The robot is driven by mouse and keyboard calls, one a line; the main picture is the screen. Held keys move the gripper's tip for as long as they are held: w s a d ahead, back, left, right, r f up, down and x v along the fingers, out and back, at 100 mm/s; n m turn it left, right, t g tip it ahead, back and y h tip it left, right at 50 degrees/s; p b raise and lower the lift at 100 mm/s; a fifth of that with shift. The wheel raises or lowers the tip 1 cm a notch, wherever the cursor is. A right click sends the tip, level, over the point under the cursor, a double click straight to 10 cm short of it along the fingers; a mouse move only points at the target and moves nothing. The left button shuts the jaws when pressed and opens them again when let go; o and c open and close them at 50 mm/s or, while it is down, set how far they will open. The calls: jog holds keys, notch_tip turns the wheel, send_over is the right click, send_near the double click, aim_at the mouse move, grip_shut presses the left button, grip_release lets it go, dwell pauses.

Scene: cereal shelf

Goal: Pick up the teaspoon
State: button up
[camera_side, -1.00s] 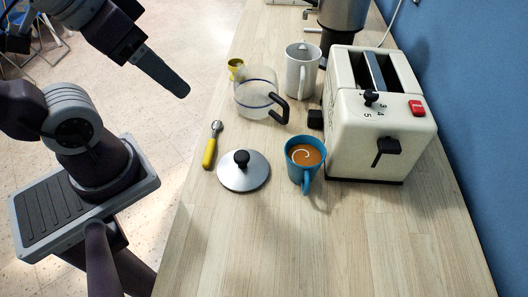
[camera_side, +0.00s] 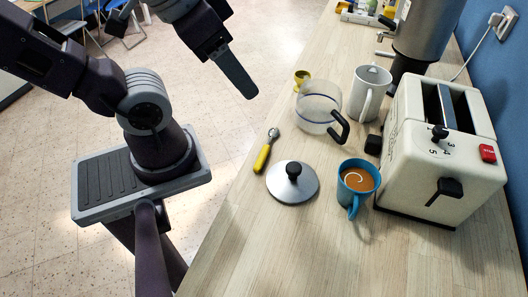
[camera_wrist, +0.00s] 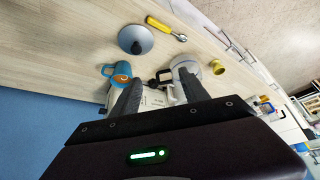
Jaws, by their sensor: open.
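The teaspoon (camera_side: 264,153) has a yellow handle and a small metal bowl. It lies on the wooden counter near its left edge, left of the metal lid, in the side view. In the wrist view the teaspoon (camera_wrist: 165,28) lies near the top, right of the lid. My gripper (camera_side: 238,75) hangs above and to the left of the counter in the side view, apart from the teaspoon. In the wrist view my gripper (camera_wrist: 160,85) shows two spread fingers with nothing held between them.
A metal lid with a black knob (camera_side: 292,183) lies close to the teaspoon. A blue coffee cup (camera_side: 355,187), glass pot (camera_side: 318,108), white mug (camera_side: 369,92), yellow cup (camera_side: 301,77) and cream toaster (camera_side: 440,150) stand further right or back. The front counter (camera_side: 300,255) is clear.

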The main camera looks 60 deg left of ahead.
jog(key=shift+c, duration=0.5)
jog(key=shift+f, duration=0.1)
jog(key=m+g, duration=0.6)
jog(key=m, duration=2)
send_over(264, 150)
jog(key=f, duration=1.5)
jog(key=shift+s+d, duration=0.1)
jog(key=shift+s, duration=0.1)
jog(key=shift+w+d+f+m, duration=0.1)
jog(key=shift+d+f+m, duration=0.15)
jog(key=shift+m, duration=0.15)
jog(key=shift+f, duration=0.45)
jog(key=f, duration=0.6)
jog(key=shift+w+a, duration=0.1)
jog(key=shift+a, duration=0.2)
grip_shut()
